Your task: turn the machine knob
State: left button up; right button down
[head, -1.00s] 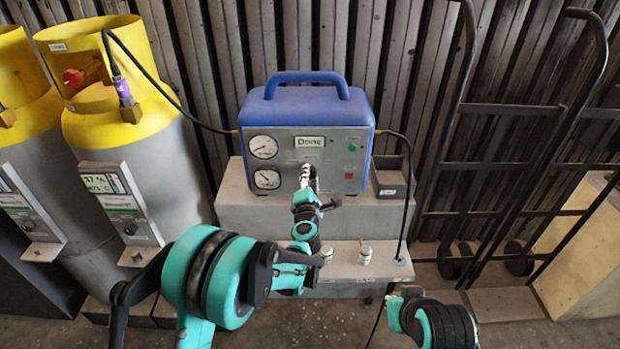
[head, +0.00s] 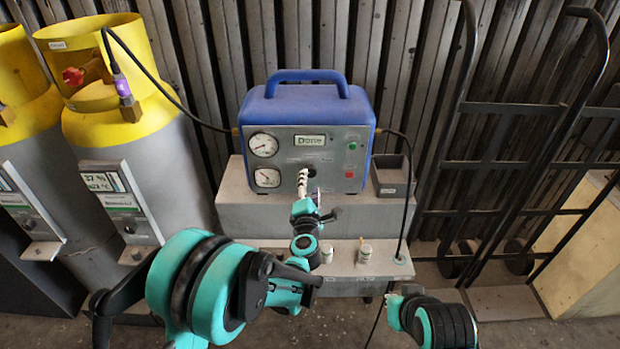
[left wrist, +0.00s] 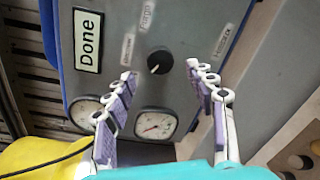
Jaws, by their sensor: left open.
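The machine (head: 306,135) is a blue case with a grey front panel, standing on a grey step. Its black knob (left wrist: 159,62) shows in the left wrist view, with a small pale pointer mark and printed labels around it. My left gripper (head: 304,184) is in front of the lower middle of the panel. In the left wrist view its two fingers (left wrist: 161,73) are spread, one on each side of the knob's line, with nothing between them; they look apart from the knob. In the head view the fingers partly cover the knob area. My right gripper is out of view.
The panel display (head: 310,140) reads "Done". Two gauges, a green button and a red button (head: 350,173) are on the panel. Yellow-topped cylinders (head: 130,130) stand left, a hand truck (head: 500,165) right.

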pick_arm(q)
jog(key=s, duration=0.7)
jog(key=shift+a+r, duration=0.15)
jog(key=shift+r, duration=0.05)
jog(key=shift+s, duration=0.1)
jog(key=s+r+m+g+h, duration=0.1)
jog(key=s+r+m+h, duration=0.5)
jog(key=r+m, duration=0.55)
jog(key=s+a+f+m+g+y, duration=0.3)
jog(key=s+a+f, duration=0.4)
jog(key=s, duration=0.4)
jog(key=s+a+f+m+g+y, duration=0.3)
jog(key=s+a+f+m+g, duration=0.3)
jog(key=s+a+m, duration=0.2)
jog(key=s+a, duration=0.2)
jog(key=shift+s+a+f+y, duration=0.2)
jog(key=shift+s+f+y, duration=0.1)
jog(key=shift+s+f, duration=0.1)
jog(key=shift+m, duration=0.25)
